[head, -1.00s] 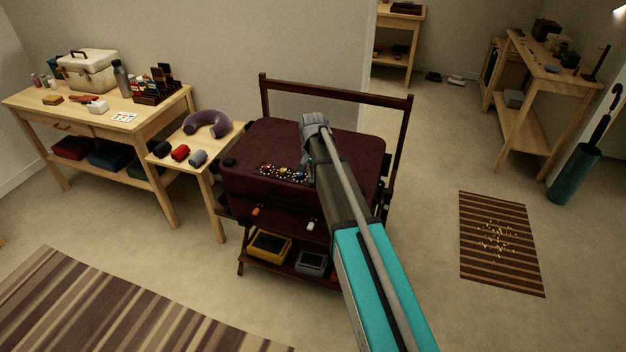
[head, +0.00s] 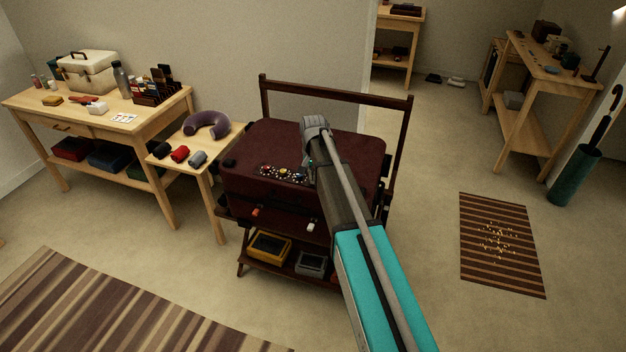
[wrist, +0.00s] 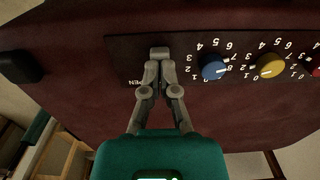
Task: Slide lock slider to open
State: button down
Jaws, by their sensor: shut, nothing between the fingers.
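The dark red suitcase (head: 262,138) lies shut on a dark wooden stand. Its dark front panel (wrist: 124,56) carries a blue dial (wrist: 213,68), a yellow dial (wrist: 269,65) and part of a red dial (wrist: 316,66), with white numbers. My gripper (wrist: 159,66) is shut and empty, its fingertips together at the panel, beside the blue dial. A small grey piece (wrist: 159,52) shows right at the fingertips; I cannot tell whether it is the lock slider or touches them. In the head view my arm hides this part of the panel.
A yellow case (head: 269,246) and a grey case (head: 311,262) sit on the stand's lower shelf. A small table (head: 205,143) with a purple neck pillow (head: 207,124) stands close on the left. The stand's back rail (head: 335,90) rises behind the suitcase.

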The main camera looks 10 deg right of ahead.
jog(key=shift+s+d, duration=0.45)
jog(key=shift+d, duration=0.3)
jog(key=shift+s+d, duration=0.45)
jog(key=shift+d, duration=0.25)
dwell(0.4)
jog(key=shift+r, duration=0.1)
jog(key=shift+w+r+p, duration=0.1)
jog(key=shift+r+p, duration=2.85)
jog(key=shift+p, duration=0.1)
jog(key=s+a+r+n+p, duration=0.1)
jog(key=s+r+n+p, duration=0.1)
jog(key=s, duration=1)
jog(key=s+a+r+n+p, duration=0.2)
jog(key=s+r+n+p, duration=0.1)
jog(key=s, duration=0.9)
jog(key=shift+s+r+n, duration=0.2)
jog(key=shift+s+n, duration=0.1)
jog(key=shift+n, duration=0.2)
jog(key=shift+a, duration=0.1)
